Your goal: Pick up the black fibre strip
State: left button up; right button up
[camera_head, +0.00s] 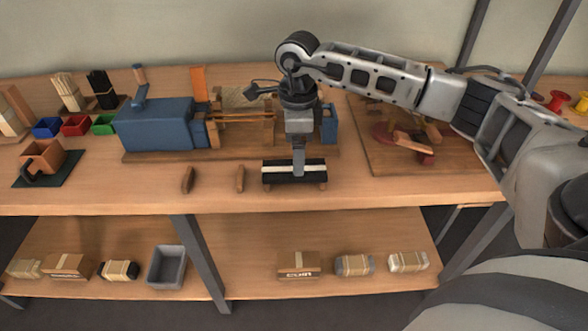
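A dark black strip with a pale line along it (275,172) lies near the front edge of the workbench, raised on small wooden supports. My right gripper (299,170) comes down from above with its fingertips at the middle of this strip, covering part of it. The fingers overlap in this view, so I cannot tell whether they are open or closed on it. A bundle of upright black fibres (103,88) stands at the back left, beside a bundle of pale fibres (66,92). My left gripper is not in view.
A blue machine (155,124) stands behind and left of the strip. Two small wooden pegs (240,178) lie to its left. A wooden board with red and brown pieces (380,165) is to the right. Red, blue and green bins (75,125) stand at the left.

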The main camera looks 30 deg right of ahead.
jog(key=f, duration=0.3)
jog(key=shift+w+f, duration=0.3)
jog(key=shift+f, duration=0.1)
jog(key=shift+f+p, duration=0.3)
jog(key=shift+f, duration=0.3)
jog(key=c, duration=1.1)
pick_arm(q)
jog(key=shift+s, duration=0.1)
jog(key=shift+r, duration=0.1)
pick_arm(e)
jog(key=shift+r, duration=0.15)
